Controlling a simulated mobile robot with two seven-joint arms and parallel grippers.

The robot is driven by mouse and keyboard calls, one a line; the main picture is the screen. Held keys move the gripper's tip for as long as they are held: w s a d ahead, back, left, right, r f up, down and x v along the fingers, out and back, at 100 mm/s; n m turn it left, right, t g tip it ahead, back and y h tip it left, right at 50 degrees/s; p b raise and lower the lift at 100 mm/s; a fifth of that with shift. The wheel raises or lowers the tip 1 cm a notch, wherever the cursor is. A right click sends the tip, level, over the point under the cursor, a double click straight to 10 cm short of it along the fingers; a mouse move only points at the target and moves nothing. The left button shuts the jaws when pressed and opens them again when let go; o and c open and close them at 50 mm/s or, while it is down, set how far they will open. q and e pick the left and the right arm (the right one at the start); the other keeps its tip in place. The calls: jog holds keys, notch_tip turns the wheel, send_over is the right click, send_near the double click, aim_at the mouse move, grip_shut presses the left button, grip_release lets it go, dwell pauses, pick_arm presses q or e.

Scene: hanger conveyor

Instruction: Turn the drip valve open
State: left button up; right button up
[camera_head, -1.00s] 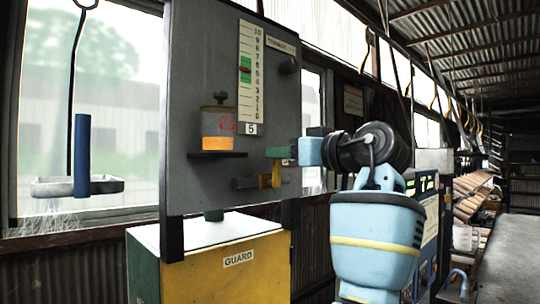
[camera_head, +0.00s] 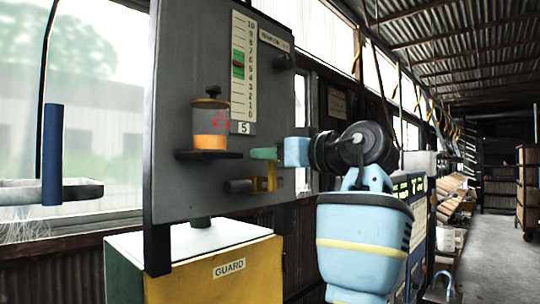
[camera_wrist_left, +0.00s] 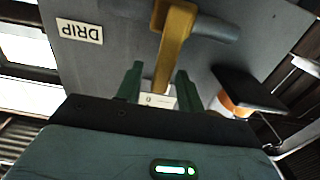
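The drip valve (camera_head: 240,186) is a grey pipe stub low on the grey panel. In the left wrist view the lever (camera_wrist_left: 175,45) reaches down between the two green fingers of my left gripper (camera_wrist_left: 158,88). The fingers stand apart, with a visible gap between lever and left finger. In the head view my left gripper (camera_head: 263,154) is at the lever's upper part. A "DRIP" label (camera_wrist_left: 80,28) shows upside down in the wrist view. My right gripper is out of view.
A jar of orange liquid (camera_head: 210,125) stands on a black shelf (camera_head: 209,155) just left of my gripper. Above is a number scale (camera_head: 243,70) with a green marker. A yellow guard box (camera_head: 215,272) is below. A tray (camera_head: 80,188) hangs at the left.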

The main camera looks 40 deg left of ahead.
pick_arm(q)
jog(key=shift+c, duration=0.2)
grip_shut()
jog(key=shift+s, duration=0.1)
jog(key=s+n, duration=0.1)
jog(key=n, duration=0.1)
jog(key=s+n, duration=0.1)
jog(key=n, duration=0.1)
jog(key=s+f+n, duration=0.1)
jog(key=n, duration=0.2)
jog(key=shift+s+a, duration=0.1)
dwell(0.4)
dwell(0.3)
